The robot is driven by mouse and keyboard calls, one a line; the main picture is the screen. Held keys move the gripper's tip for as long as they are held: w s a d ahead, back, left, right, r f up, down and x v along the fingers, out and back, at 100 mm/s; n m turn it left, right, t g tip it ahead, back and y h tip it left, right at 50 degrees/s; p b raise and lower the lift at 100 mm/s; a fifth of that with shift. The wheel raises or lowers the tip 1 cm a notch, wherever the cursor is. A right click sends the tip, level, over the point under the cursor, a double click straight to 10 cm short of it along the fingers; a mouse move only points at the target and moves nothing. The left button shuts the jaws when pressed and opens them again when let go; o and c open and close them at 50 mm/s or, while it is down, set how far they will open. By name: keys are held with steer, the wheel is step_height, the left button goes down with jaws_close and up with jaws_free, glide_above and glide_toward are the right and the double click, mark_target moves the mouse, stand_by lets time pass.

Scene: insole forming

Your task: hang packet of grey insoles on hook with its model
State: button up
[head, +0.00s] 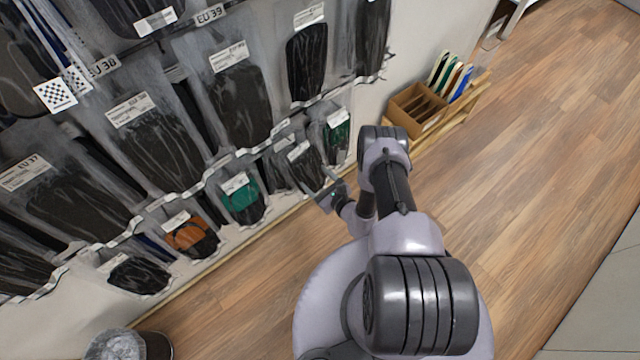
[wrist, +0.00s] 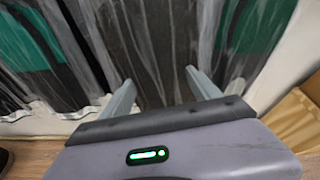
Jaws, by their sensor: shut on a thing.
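In the wrist view a clear packet with a dark grey insole (wrist: 160,45) lies between the two fingers of my gripper (wrist: 163,95). The fingers are shut on the lower part of this packet. In the head view my gripper (head: 328,195) is at the right part of the wall's bottom row, at the lower end of a dark packet with a white label (head: 303,163). The packet's top stands close to the wall display among other packets. I cannot tell whether it is on a hook, and its label is too small to read.
Packets with teal insoles hang on both sides, one left (head: 240,195) and one right (head: 338,135). Rows above carry size labels such as EU 39 (head: 209,14). A cardboard box (head: 418,108) stands on a wooden ledge at right. A bin (head: 128,346) is at bottom left. The wooden floor is open.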

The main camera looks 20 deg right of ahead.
steer(key=shift+r+b+x, duration=0.1)
steer(key=shift+b+x, duration=0.15)
steer(key=shift+x, duration=0.35)
steer(key=shift+r+b+x, duration=0.15)
steer(key=shift+b+x, duration=0.05)
steer(key=shift+x, duration=0.45)
steer(key=shift+b+x, duration=0.85)
steer(key=shift+b, duration=0.1)
steer(key=shift+f, duration=0.15)
steer(key=shift+f, duration=0.15)
steer(key=o, duration=1.5)
